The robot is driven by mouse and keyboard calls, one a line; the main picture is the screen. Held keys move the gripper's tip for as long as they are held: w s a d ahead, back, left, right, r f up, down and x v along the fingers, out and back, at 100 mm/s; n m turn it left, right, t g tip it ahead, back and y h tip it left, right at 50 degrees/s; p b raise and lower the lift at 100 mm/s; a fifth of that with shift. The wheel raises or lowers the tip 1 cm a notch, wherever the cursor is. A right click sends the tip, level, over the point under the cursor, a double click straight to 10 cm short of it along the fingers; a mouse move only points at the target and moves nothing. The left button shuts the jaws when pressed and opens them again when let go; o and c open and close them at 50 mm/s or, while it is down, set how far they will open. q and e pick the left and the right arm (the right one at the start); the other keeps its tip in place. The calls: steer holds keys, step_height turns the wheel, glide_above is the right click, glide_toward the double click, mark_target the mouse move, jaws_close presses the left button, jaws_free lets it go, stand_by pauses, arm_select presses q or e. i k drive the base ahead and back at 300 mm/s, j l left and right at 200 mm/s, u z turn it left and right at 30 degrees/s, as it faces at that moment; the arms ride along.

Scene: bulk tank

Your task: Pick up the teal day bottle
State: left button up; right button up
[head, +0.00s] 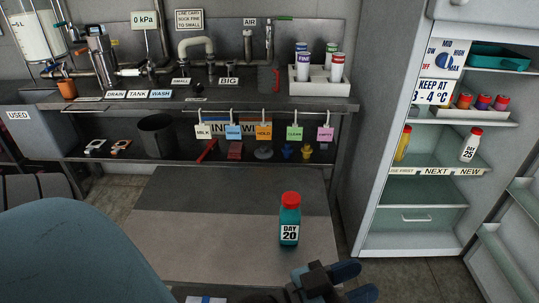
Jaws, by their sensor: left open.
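The teal day bottle (289,222) stands upright on the low grey surface in front of me. It has a red cap and a white label reading DAY 20. My left gripper (354,281) is at the bottom of the head view, below and right of the bottle. Its blue-tipped fingers are apart, with nothing seen between them, and it does not touch the bottle. My right gripper is not in view.
A fridge (384,130) stands open at the right, with its door (497,262) swung out. Its shelf holds a yellow bottle (403,143) and a white bottle (468,145). A steel bench (130,103) with pipes runs along the back. The grey surface around the teal bottle is clear.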

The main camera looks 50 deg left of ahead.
mark_target(290, 211)
steer(key=k+j, duration=0.15)
steer(key=j, duration=0.2)
steer(key=k+j, duration=0.15)
steer(key=j, duration=0.2)
steer(key=k+j, duration=0.1)
steer(key=j, duration=0.45)
